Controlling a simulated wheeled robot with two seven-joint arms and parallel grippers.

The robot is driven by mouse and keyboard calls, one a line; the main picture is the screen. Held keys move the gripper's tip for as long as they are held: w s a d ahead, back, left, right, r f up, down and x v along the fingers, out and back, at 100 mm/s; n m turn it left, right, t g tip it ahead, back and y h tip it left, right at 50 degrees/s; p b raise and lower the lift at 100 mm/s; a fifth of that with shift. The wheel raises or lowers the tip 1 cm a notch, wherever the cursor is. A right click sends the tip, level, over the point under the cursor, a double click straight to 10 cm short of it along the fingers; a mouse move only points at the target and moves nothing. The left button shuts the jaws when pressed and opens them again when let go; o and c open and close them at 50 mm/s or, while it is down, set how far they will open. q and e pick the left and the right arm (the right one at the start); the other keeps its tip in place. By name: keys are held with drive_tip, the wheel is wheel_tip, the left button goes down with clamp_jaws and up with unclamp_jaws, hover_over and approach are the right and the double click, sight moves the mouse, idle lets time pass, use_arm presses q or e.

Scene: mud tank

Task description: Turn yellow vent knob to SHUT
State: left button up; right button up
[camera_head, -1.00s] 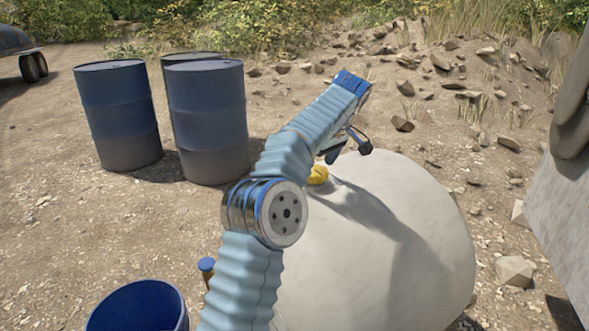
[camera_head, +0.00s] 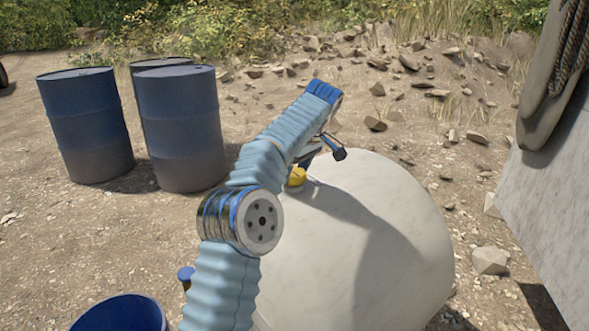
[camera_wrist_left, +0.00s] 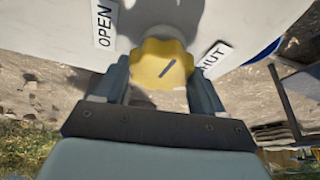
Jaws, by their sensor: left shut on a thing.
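The yellow vent knob (camera_head: 297,176) sits on top of the pale rounded tank (camera_head: 375,230), partly hidden by my left arm. In the left wrist view the scalloped knob (camera_wrist_left: 161,63) lies between the two fingers of my left gripper (camera_wrist_left: 160,72), which is shut on it. A dark pointer line on the knob slants from lower left to upper right in that view. An OPEN label (camera_wrist_left: 103,22) is left of the knob. The SHUT label (camera_wrist_left: 214,60) is right of it, partly covered by a finger. My right gripper is not in view.
Several dark blue barrels (camera_head: 180,130) stand at the left. A blue bucket (camera_head: 120,312) is at the bottom left. A grey slab-like structure (camera_head: 550,220) rises at the right. Scattered rocks (camera_head: 489,260) lie on the dirt around the tank.

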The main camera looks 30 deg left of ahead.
use_arm(q)
drive_tip(key=shift+m, duration=0.3)
drive_tip(key=m+t, duration=0.1)
drive_tip(key=m, duration=0.2)
drive_tip(key=shift+s+m, duration=0.15)
drive_tip(key=shift+m, duration=0.15)
drive_tip(key=m+t+h, duration=0.1)
drive_tip(key=m, duration=0.3)
drive_tip(key=shift+a+r+t+h+p, duration=0.15)
drive_tip(key=shift+t+h+p, duration=0.15)
drive_tip(key=shift+t+h, duration=0.1)
drive_tip(key=m, duration=0.2)
drive_tip(key=m+h, duration=0.1)
drive_tip(key=m, duration=0.1)
drive_tip(key=shift+s+a+m+t+h, duration=0.1)
drive_tip(key=shift+m+t+h, duration=0.2)
drive_tip(key=shift+m, duration=0.1)
drive_tip(key=shift+a+m+h, duration=0.1)
drive_tip(key=shift+m+h, duration=0.7)
drive_tip(key=shift+m, duration=1.2)
drive_tip(key=o, duration=1)
drive_tip(key=shift+o, duration=0.2)
